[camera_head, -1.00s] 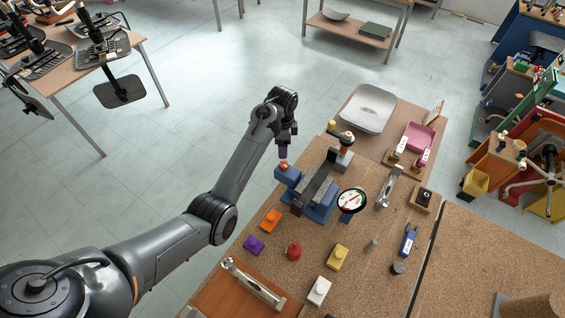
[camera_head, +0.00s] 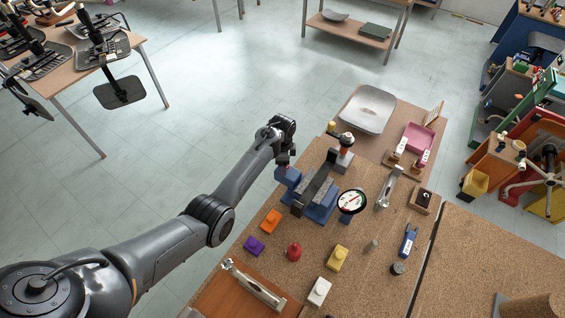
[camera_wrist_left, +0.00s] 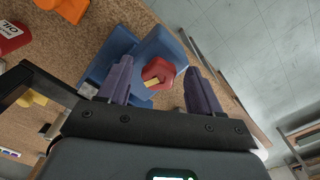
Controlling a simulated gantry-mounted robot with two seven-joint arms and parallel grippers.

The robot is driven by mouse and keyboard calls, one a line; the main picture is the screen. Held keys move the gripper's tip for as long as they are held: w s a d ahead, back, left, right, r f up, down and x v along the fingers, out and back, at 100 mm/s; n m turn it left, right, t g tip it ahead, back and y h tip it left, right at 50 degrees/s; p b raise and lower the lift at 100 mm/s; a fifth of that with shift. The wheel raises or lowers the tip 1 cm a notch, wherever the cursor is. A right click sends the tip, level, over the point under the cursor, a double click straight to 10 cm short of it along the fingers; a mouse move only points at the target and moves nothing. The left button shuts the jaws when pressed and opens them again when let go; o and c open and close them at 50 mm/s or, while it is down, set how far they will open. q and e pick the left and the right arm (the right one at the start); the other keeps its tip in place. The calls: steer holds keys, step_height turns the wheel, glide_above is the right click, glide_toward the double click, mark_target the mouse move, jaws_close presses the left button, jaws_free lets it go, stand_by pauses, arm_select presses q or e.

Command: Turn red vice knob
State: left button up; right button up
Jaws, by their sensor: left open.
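The red vice knob (camera_wrist_left: 158,72) with a yellow mark shows in the left wrist view, on the end of the blue vice (camera_wrist_left: 162,48). In the head view the vice (camera_head: 318,192) stands near the left edge of the cork-topped bench, and my gripper hides the knob. My left gripper (camera_head: 284,164) is over the vice's left end, pointing down. In the left wrist view its two purple fingers (camera_wrist_left: 160,88) are open, one on either side of the knob, with gaps between them and it. My right gripper is not in view.
On the cork bench (camera_head: 375,285) are an orange block (camera_head: 271,221), a purple block (camera_head: 254,245), a red piece (camera_head: 294,252) and a yellow block (camera_head: 338,257). A round dial gauge (camera_head: 351,201) stands right of the vice. Open floor lies left of the bench.

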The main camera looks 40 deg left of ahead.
arm_select(q)
steer(key=shift+c, duration=0.4)
steer(key=c, duration=1)
steer(key=shift+o, duration=0.2)
steer(key=shift+r, duration=0.1)
